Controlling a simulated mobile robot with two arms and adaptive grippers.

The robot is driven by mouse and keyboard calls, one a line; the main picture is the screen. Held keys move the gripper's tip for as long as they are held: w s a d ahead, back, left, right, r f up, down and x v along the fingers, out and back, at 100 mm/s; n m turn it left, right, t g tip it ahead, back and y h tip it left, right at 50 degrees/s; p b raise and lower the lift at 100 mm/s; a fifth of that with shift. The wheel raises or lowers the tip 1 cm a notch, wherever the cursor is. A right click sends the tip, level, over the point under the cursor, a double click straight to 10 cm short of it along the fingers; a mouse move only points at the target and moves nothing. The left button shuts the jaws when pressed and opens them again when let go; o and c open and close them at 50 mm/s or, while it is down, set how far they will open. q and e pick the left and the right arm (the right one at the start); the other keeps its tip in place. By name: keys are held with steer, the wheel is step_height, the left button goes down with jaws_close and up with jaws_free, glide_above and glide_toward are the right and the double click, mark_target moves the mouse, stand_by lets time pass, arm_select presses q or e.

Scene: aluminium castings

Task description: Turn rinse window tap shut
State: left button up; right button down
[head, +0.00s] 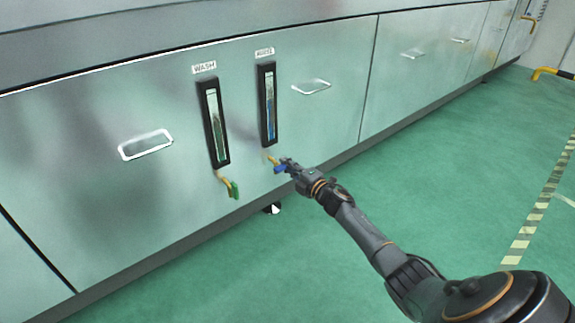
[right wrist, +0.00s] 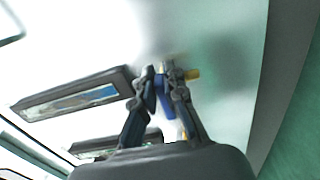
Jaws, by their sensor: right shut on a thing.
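The rinse window (head: 268,104) is a dark-framed upright gauge with blue liquid, under a small label on the metal panel. Below it is its tap, with a brass body and a blue handle (head: 280,169). My right gripper (head: 285,164) is at this tap. In the right wrist view the fingers (right wrist: 163,80) are shut on the blue handle (right wrist: 160,104), with the brass part (right wrist: 192,74) just beyond. The fingers hide part of the handle, so its exact angle is hard to tell. The rinse window also shows in the right wrist view (right wrist: 75,96). My left gripper is not in view.
The wash window (head: 213,124) stands to the left, with its green-handled tap (head: 233,189) below. Recessed panel handles (head: 146,144) and (head: 311,87) flank the windows. The green floor (head: 440,160) in front is clear, with a striped line at the right.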

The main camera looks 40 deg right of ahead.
steer(key=shift+f, duration=0.1)
steer(key=c, duration=1.4)
jaws_free()
steer(key=s+d, duration=0.1)
steer(key=s, duration=1.1)
